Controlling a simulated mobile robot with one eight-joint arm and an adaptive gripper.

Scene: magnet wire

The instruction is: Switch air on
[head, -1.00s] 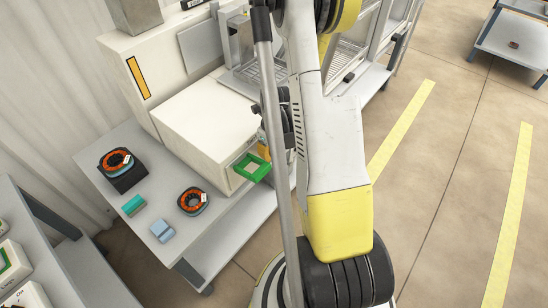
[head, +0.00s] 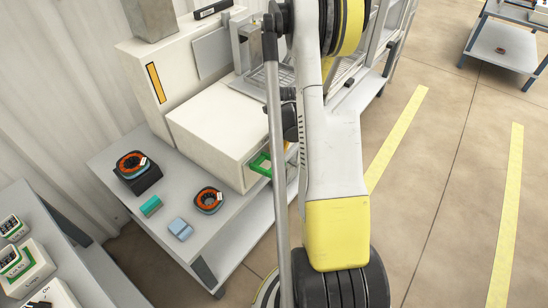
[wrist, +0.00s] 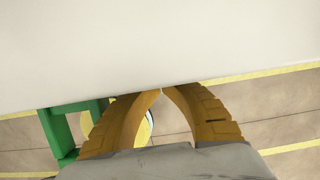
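The white machine box (head: 215,130) stands on the grey bench. A green frame (head: 261,166) sits at its front face, partly hidden by my arm. The green frame also shows at the left in the wrist view (wrist: 60,134). My gripper (wrist: 162,90) has its orange fingers drawn together at the tips, with nothing seen held between them. It is close to a broad pale surface that fills the top of the wrist view. In the head view my arm mostly hides the gripper. I cannot make out an air switch.
Two orange coils (head: 209,200) (head: 131,163), a teal block (head: 150,206) and a blue block (head: 180,229) are on the bench (head: 207,240). Labelled white boxes (head: 30,268) stand at the lower left. The floor (head: 430,200) to the right is open.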

